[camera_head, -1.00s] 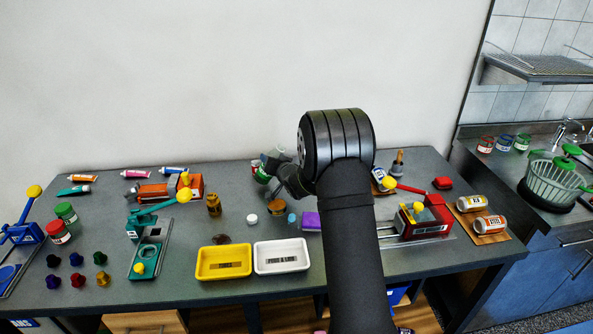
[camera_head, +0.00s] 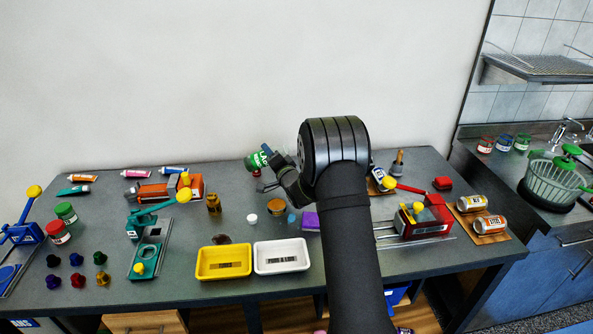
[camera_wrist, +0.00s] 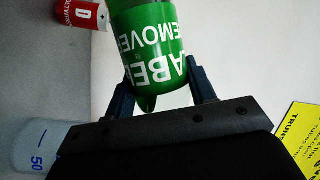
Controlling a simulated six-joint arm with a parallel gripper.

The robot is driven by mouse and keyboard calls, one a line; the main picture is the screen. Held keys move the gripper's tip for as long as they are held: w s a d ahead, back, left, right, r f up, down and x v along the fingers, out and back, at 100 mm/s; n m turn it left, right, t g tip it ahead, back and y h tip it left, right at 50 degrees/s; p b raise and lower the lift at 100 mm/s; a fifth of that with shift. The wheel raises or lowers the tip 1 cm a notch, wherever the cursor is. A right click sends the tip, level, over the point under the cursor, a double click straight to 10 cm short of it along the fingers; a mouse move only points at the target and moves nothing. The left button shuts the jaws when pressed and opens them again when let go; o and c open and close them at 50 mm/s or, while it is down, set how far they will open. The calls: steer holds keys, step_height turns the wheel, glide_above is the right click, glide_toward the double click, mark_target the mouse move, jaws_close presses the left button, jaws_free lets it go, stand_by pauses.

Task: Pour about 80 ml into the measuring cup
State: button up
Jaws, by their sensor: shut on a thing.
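A green bottle with white "LABEL REMOVER" lettering (camera_head: 256,161) is held by my gripper (camera_head: 270,165) over the back of the bench and looks tilted. In the wrist view the bottle (camera_wrist: 150,45) sits between the two fingers of my gripper (camera_wrist: 163,80), which is shut on it. A pale, see-through measuring cup with a blue "50" mark (camera_wrist: 38,148) shows at the lower left of the wrist view, partly hidden by my gripper body. I cannot make the cup out clearly in the head view, nor see any liquid flowing.
A red-labelled container (camera_wrist: 82,12) stands beyond the bottle. A yellow printed card (camera_wrist: 300,135) is at the wrist view's right. A brown bottle (camera_head: 214,204), a white lid (camera_head: 252,218), a yellow tray (camera_head: 204,273) and a white tray (camera_head: 262,268) occupy the bench in front.

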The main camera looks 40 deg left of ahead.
steer(key=shift+a+r+m+t, duration=0.1)
steer(key=shift+r+m+t, duration=0.2)
steer(key=shift+m, duration=0.2)
steer(key=shift+r+m+y, duration=0.2)
steer(key=shift+m+y, duration=0.1)
steer(key=shift+m, duration=0.1)
steer(key=shift+w+d+r+m+t, duration=0.2)
steer(key=shift+d+r+m+t, duration=0.1)
steer(key=shift+m, duration=0.2)
steer(key=shift+f+m, duration=0.15)
steer(key=shift+m, duration=0.45)
steer(key=shift+s+a+t+y, duration=0.15)
steer(key=shift+a+t+y, duration=0.1)
steer(key=shift+t+y, duration=0.05)
stand_by(0.5)
steer(key=shift+s+a+m, duration=0.3)
steer(key=shift+s+a, duration=0.15)
steer(key=shift+a, duration=0.05)
steer(key=shift+a, duration=0.1)
steer(key=shift+s+r+m+t, duration=0.1)
steer(key=shift+r+m+t, duration=0.25)
steer(key=shift+m, duration=0.35)
stand_by(1.6)
steer(key=shift+f, duration=0.1)
